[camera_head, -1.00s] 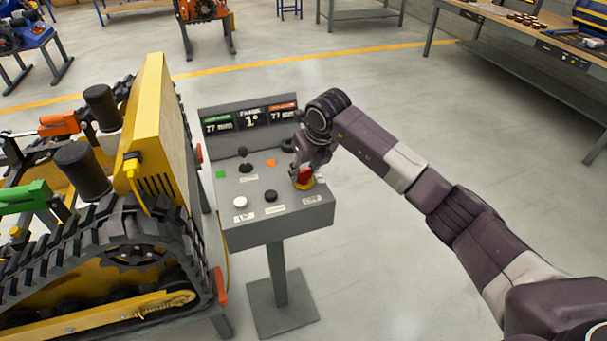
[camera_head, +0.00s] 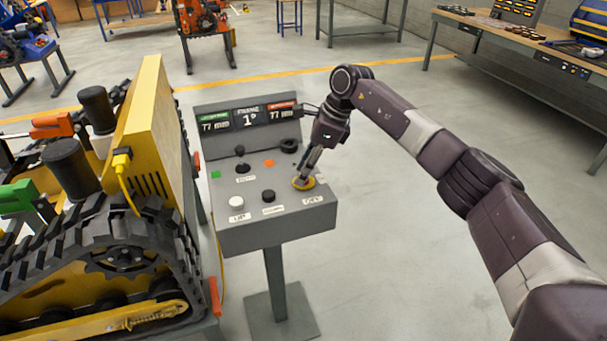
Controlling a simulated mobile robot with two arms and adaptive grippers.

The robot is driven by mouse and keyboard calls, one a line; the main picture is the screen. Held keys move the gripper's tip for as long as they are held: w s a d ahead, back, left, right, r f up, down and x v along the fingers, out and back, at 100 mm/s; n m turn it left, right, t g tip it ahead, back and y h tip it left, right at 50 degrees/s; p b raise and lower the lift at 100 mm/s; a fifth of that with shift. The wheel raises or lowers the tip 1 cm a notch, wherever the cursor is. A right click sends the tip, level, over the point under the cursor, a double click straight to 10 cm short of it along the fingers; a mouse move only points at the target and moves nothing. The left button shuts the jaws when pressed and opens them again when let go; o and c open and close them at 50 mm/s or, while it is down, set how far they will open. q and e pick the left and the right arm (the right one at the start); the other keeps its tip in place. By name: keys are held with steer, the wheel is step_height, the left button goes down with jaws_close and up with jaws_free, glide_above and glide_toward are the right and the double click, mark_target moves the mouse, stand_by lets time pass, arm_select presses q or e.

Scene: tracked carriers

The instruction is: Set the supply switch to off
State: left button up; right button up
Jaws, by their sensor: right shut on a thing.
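The supply switch (camera_head: 298,185) is on the right side of the grey control panel (camera_head: 256,238). Its round yellow base shows, and its red knob is hidden behind the fingers of my right gripper (camera_head: 307,175). A small white label (camera_head: 312,200) lies just in front of the switch, too small to read surely. My right gripper points down at the switch from above and is shut on its knob. I cannot tell which way the knob is turned. My left gripper is not in view.
The panel also has a white button (camera_head: 236,202), a black button (camera_head: 268,196), a black joystick (camera_head: 243,168) and a display (camera_head: 249,117). A yellow tracked carrier (camera_head: 152,140) stands close on the left. Open floor lies to the right, with a workbench (camera_head: 520,35) behind.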

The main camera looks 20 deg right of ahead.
steer(key=n+g+b, duration=0.1)
steer(key=n, duration=0.3)
steer(key=shift+n+g, duration=0.4)
stand_by(0.4)
steer(key=o, duration=1.2)
steer(key=shift+c, duration=0.2)
steer(key=v, duration=0.7)
steer(key=shift+d+r, duration=0.25)
